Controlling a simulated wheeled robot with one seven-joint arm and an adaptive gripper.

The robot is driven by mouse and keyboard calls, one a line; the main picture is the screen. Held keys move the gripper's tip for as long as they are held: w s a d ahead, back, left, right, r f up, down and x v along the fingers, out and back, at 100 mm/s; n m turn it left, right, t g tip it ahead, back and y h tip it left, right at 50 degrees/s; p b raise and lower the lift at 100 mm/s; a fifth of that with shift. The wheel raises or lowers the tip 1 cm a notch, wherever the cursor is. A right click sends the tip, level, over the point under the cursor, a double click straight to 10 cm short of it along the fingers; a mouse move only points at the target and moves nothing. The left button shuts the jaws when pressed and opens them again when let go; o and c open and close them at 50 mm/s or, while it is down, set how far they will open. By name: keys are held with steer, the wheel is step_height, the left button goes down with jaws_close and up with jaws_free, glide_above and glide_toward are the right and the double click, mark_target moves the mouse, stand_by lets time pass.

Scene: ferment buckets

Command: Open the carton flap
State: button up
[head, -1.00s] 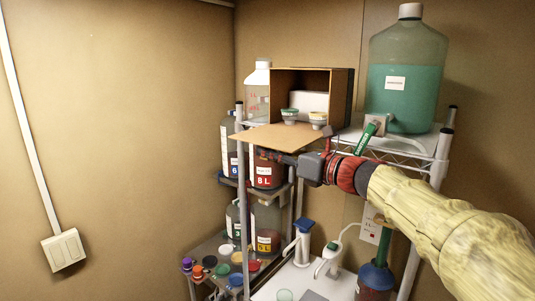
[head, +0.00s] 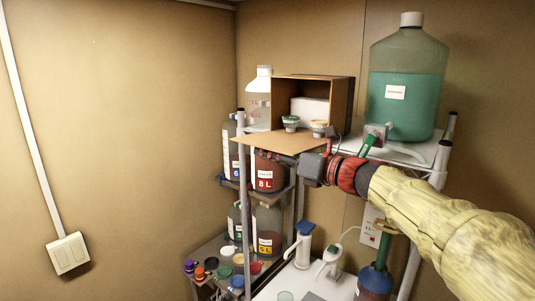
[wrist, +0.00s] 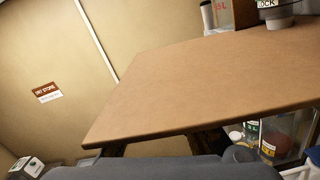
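The brown cardboard carton (head: 341,107) stands on the top shelf with its front open. Its flap (head: 278,140) is folded down and sticks out roughly level in front of the opening. In the wrist view the flap (wrist: 200,80) is a broad flat board across the middle. My gripper (head: 277,157) is just under the flap's near edge. Dark finger parts show below the board in the wrist view, partly hidden by it and by my grey gripper housing. Whether the fingers touch the flap or are spread, I cannot tell.
A big green-liquid jug (head: 403,95) stands to the right. Labelled bottles (head: 268,172) fill shelves below. Open room lies left of the flap.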

steer(key=shift+o, duration=0.4)
steer(key=shift+w, duration=0.1)
steer(key=v, duration=1.2)
steer(key=v, duration=0.9)
steer(key=shift+p, duration=0.4)
steer(key=shift+f, duration=0.1)
steer(key=shift+p, duration=0.3)
stand_by(0.4)
